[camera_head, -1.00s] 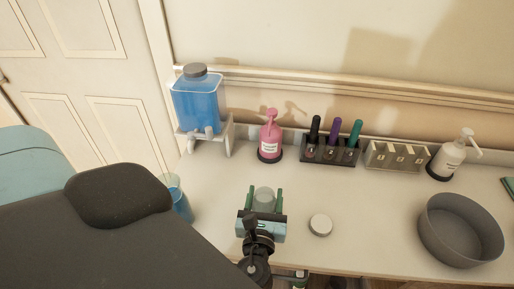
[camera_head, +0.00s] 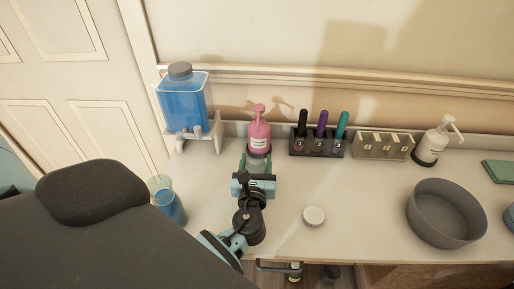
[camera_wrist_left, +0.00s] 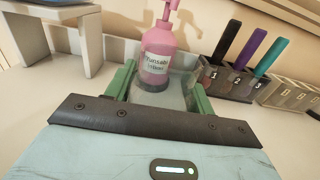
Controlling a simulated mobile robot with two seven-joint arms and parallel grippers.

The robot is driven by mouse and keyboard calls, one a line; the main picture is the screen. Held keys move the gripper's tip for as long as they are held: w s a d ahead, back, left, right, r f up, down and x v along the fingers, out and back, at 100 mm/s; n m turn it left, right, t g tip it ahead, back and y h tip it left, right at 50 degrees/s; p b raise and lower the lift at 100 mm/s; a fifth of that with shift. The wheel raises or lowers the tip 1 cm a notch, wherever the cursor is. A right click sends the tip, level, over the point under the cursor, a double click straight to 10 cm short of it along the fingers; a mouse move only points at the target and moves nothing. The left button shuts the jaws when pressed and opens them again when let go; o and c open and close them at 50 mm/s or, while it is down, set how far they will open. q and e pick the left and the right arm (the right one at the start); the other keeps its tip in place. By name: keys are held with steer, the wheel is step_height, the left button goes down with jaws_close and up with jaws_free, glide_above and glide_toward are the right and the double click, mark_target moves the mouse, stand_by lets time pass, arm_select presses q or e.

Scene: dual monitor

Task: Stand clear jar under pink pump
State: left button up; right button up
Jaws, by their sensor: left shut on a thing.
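The pink pump bottle (camera_head: 259,136) stands upright on a dark base near the back of the table, with a white label facing me. My left gripper (camera_head: 256,162) has its green fingers shut on the clear jar (camera_wrist_left: 170,100), directly in front of the pump. In the left wrist view the pump bottle (camera_wrist_left: 157,57) rises just behind the jar, and its lower part shows past the jar. I cannot tell whether the jar touches the table or the pump's base. The gripper body hides the jar's near side. My right gripper is not in view.
A blue-filled dispenser (camera_head: 184,106) on a white stand is left of the pump. A white disc (camera_head: 314,216), grey bowl (camera_head: 446,213) and blue cup (camera_head: 170,203) stand farther forward.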

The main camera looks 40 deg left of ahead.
mark_target(258, 141)
arm_select(q)
steer(key=shift+x, duration=2)
steer(key=x, duration=0.2)
steer(key=shift+w+a, duration=0.2)
steer(key=shift+w, duration=0.05)
steer(key=shift+w+a+f+b, duration=0.1)
steer(key=shift+w+f+b, duration=0.05)
steer(key=shift+f, duration=0.25)
steer(key=shift+w+a+f+b, duration=0.1)
steer(key=shift+f+b, duration=0.05)
steer(key=shift+f, duration=0.3)
steer(key=shift+r, duration=0.1)
steer(key=o, duration=1.1)
